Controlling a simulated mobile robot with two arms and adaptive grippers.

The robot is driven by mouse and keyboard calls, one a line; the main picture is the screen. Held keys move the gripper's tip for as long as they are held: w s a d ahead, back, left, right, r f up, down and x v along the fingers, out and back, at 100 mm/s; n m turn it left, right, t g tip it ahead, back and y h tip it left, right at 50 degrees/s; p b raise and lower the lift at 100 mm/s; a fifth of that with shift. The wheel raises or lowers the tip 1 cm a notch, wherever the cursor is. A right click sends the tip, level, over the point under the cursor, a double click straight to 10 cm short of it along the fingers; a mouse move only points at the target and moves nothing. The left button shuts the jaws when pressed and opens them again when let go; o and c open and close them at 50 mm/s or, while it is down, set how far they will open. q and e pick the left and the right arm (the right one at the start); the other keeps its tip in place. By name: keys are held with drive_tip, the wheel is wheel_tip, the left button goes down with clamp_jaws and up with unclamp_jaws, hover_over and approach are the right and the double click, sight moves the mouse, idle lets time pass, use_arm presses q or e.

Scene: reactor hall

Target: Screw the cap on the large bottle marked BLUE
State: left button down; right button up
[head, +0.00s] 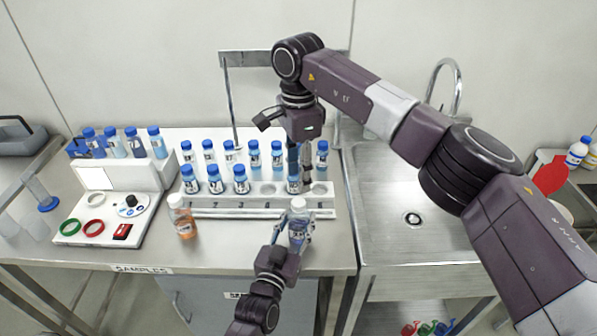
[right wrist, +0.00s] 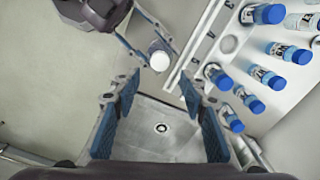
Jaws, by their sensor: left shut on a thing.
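A bottle with a bluish body and white top (head: 299,221) is in my left gripper (head: 294,236), in front of the rack's right end. It stands about upright; its label is too small to read. I cannot tell whether the white top is a cap or an open neck. The right wrist view shows this white top (right wrist: 160,57) beyond my right gripper's fingers. My right gripper (head: 306,172) points down over the rack's right part. In the right wrist view its fingers (right wrist: 163,90) are apart with nothing between them.
A white rack (head: 208,213) holds several blue-capped bottles; some front places are empty. An orange bottle with a white cap (head: 182,217) stands at its front left. A white device (head: 120,216) is further left. A steel sink (head: 400,190) is on the right.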

sight(299, 202)
wheel_tip(299, 202, down, 8)
drive_tip(key=shift+f, duration=0.1)
idle(0.4)
drive_tip(key=shift+c, duration=0.2)
clamp_jaws()
drive_tip(key=m, duration=0.7)
drive_tip(key=shift+m, duration=0.3)
drive_tip(key=m, duration=0.3)
drive_tip(key=shift+m, duration=0.3)
drive_tip(key=m, duration=0.3)
drive_tip(key=shift+m, duration=0.3)
drive_tip(key=shift+o, duration=0.5)
unclamp_jaws()
